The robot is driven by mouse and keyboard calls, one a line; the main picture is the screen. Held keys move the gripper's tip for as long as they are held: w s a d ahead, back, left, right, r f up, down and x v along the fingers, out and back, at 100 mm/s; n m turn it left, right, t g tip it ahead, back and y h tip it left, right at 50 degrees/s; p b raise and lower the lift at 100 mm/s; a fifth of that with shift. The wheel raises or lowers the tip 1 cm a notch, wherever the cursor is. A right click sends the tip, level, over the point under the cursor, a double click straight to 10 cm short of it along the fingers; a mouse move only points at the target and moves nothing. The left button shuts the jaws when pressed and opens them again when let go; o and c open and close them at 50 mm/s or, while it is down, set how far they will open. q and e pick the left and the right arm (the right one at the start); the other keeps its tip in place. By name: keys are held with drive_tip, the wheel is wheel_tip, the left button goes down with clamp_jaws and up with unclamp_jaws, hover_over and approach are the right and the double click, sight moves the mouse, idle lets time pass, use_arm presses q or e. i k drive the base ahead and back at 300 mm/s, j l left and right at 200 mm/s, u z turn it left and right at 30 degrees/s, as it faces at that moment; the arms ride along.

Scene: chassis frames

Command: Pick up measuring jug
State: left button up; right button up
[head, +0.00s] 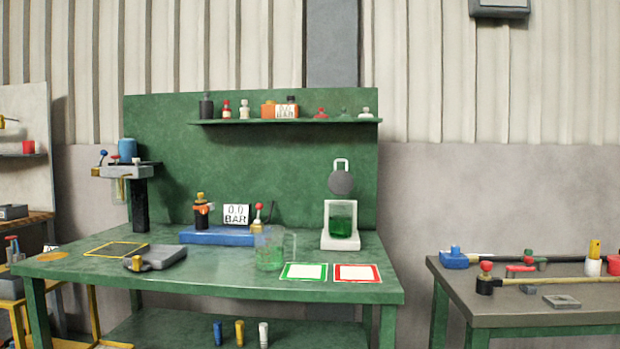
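The measuring jug (269,251) is a clear vessel with a handle on its right side and green showing in its lower part. It stands upright on the green workbench (210,284), near the front and right of the blue base. A second clear vessel with green contents (342,220) sits in a white stand behind and to the right. Neither of my grippers is in view, and nothing is touching the jug.
Green-framed (303,271) and red-framed (357,273) cards lie right of the jug. The blue base (215,235) with a "0.0 BAR" display (236,214) is behind it. A grey plate device (157,257) lies left. A second table (560,313) with tools stands at the right.

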sight(269, 239)
drive_tip(key=i+l+u, duration=0.15)
drive_tip(key=l+u, duration=0.25)
drive_tip(key=i+l+u, duration=0.1)
drive_tip(key=l+u, duration=0.65)
drive_tip(key=l, duration=0.85)
drive_tip(key=l+u, duration=0.1)
drive_tip(key=l, duration=2.6)
